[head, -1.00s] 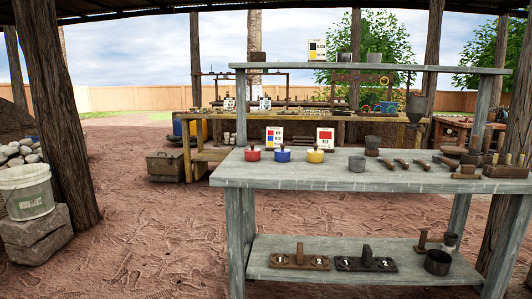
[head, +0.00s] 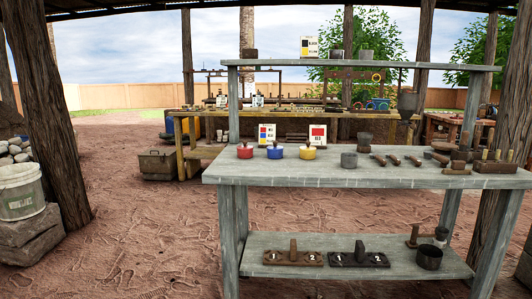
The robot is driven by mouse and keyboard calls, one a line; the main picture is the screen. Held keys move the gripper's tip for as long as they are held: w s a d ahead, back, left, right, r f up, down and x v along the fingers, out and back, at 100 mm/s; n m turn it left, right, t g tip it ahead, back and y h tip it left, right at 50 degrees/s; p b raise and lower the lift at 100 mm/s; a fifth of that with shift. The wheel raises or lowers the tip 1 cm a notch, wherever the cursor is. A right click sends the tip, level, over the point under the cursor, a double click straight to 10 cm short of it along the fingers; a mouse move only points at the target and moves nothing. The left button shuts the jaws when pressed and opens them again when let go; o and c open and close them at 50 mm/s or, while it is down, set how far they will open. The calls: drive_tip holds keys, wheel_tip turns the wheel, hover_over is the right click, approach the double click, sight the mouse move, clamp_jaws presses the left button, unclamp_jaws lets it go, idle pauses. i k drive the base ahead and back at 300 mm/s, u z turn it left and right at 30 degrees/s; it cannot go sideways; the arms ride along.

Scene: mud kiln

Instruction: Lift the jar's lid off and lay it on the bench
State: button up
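I cannot tell from the picture which one is the task's jar. My gripper is not in view.
Dark-handled tools (head: 395,160) and a wooden block holder (head: 497,167) fill the bench's right side. Sign cards (head: 267,134) stand behind the pots. An upper shelf (head: 350,65) spans above. The bench's front strip is bare. Sandy ground (head: 130,240) lies open to the left.

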sight(242, 147)
drive_tip(key=u, duration=0.05)
drive_tip(key=i, duration=1.4)
drive_tip(key=z, duration=0.65)
drive_tip(key=i, duration=0.6)
drive_tip(key=z, duration=0.35)
drive_tip(key=k, duration=0.5)
drive_tip(key=u, duration=3.2)
drive_tip(key=k, duration=0.7)
drive_tip(key=z, duration=0.05)
